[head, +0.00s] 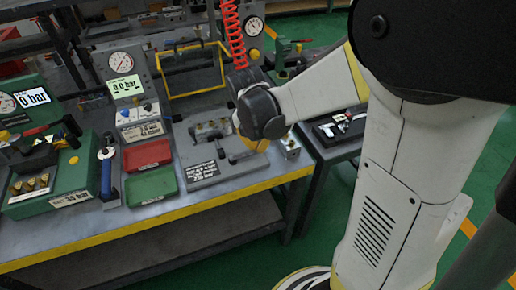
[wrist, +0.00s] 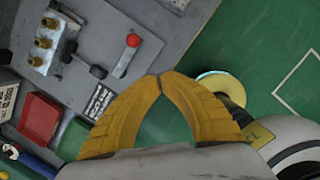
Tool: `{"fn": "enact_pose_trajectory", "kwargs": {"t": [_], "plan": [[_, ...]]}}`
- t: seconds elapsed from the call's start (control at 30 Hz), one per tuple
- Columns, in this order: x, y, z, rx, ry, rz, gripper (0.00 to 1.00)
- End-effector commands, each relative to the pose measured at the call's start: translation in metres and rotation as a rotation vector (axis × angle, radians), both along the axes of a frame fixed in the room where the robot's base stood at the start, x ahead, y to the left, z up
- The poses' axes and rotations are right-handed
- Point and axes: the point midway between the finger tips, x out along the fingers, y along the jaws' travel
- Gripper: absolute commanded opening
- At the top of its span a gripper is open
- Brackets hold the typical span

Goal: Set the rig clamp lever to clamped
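The grey rig plate (head: 203,168) lies on the bench and carries a black-and-white label (head: 203,171). In the head view a dark lever (head: 240,157) shows at the plate's right, partly covered by my gripper. My gripper (wrist: 160,77) has yellow fingers whose tips meet, with nothing seen between them. It hangs over the plate's right edge, apart from the red knob in the wrist view.
A metal block with brass fittings (wrist: 45,42) stands on the plate. A red tray (head: 147,155) and a green tray (head: 151,186) lie to the left, beside a blue-handled tool (head: 109,190). Gauge panels stand behind. Open green floor (wrist: 235,60) lies beyond the bench edge.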

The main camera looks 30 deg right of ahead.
Motion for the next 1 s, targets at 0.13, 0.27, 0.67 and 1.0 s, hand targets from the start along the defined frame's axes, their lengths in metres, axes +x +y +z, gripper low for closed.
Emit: {"fn": "enact_pose_trajectory", "kwargs": {"t": [0.13, 0.27, 0.67, 1.0], "plan": [[-0.004, 0.001, 0.018, 0.0, 0.0, 0.0, 0.0], [-0.005, 0.002, 0.021, 0.0, 0.0, 0.0, 0.0], [-0.005, 0.001, 0.021, 0.0, 0.0, 0.0, 0.0], [-0.026, 0.012, 0.052, 0.093, -0.132, -0.335, 0.0]]}}
